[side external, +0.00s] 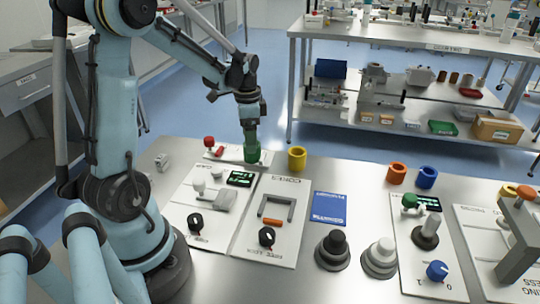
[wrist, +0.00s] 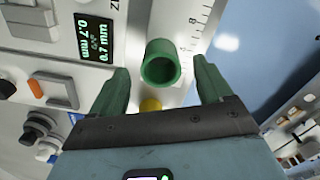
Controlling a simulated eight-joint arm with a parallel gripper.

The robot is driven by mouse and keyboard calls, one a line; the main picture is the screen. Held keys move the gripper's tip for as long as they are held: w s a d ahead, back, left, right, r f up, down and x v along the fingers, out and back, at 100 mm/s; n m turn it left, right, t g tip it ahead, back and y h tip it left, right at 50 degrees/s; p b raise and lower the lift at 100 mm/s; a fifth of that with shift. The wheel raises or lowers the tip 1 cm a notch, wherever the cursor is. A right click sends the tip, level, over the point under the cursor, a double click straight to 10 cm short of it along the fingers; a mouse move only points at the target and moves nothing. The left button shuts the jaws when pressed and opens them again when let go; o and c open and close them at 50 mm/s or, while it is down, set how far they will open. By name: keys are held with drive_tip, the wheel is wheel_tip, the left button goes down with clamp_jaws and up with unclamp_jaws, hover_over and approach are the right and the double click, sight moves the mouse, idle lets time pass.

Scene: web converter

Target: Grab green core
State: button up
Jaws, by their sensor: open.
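The green core (wrist: 160,62), a short hollow cylinder, shows in the wrist view with its open end towards the camera. My gripper (wrist: 161,72) is open, with one dark green finger on each side of the core and a visible gap on both sides. In the side view the green core (side external: 252,154) is at the back edge of the table, directly below my gripper (side external: 250,136). The green fingers and the core overlap there, so their exact border is hard to tell.
A yellow core (side external: 297,158) stands just right of the green one; orange (side external: 397,173) and blue (side external: 427,177) cores are farther right. A red knob (side external: 209,142) is close on the left. Panels with switches and displays lie in front.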

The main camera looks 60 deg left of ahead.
drive_tip(key=shift+s+f, duration=0.15)
drive_tip(key=shift+f, duration=1.4)
drive_tip(key=shift+c, duration=0.4)
drive_tip(key=c, duration=1.1)
drive_tip(key=shift+o, duration=0.2)
drive_tip(key=shift+r, duration=0.15)
